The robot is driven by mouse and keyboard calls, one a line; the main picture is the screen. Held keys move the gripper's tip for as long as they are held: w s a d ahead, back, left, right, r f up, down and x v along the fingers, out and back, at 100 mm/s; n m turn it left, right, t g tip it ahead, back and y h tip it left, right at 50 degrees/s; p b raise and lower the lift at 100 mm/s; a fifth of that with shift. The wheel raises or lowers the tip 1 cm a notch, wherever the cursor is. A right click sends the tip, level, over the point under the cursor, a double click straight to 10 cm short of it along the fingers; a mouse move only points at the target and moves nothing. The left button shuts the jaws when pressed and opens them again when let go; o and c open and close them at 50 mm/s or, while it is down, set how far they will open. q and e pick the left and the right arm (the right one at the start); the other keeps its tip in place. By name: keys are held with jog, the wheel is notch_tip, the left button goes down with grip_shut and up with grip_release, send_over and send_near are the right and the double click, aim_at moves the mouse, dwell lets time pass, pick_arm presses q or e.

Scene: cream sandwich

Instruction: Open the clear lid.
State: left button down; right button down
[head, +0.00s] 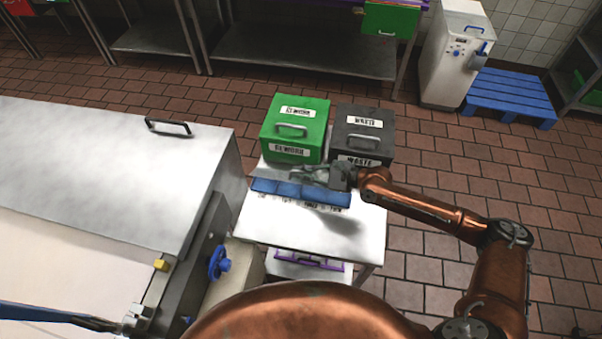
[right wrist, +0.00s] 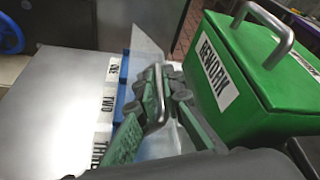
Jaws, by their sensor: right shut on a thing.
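The clear lid (right wrist: 148,40) is a see-through panel with a metal bar handle (right wrist: 158,92). In the right wrist view it is tilted up from the blue container (right wrist: 123,82), whose front carries labels ONE, TWO and THREE. My right gripper (right wrist: 166,80) is shut on the handle, its green-padded fingers on either side of the bar. In the head view the right gripper (head: 335,177) is over the back of the blue container (head: 300,193); the lid is faint there and partly hidden by the gripper.
The green REWORK bin (head: 295,125) and black WASTE bin (head: 362,130) stand close behind the container. The steel table (head: 280,225) is bare in front of it. A large steel machine (head: 110,165) with a blue handwheel (head: 219,263) stands at the left.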

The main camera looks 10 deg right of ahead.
jog(key=c, duration=2.3)
grip_release()
jog(key=shift+d, duration=0.15)
jog(key=v, duration=1.1)
jog(key=shift+s+d+r, duration=0.15)
jog(key=shift+s+d, duration=0.1)
jog(key=shift+d, duration=0.05)
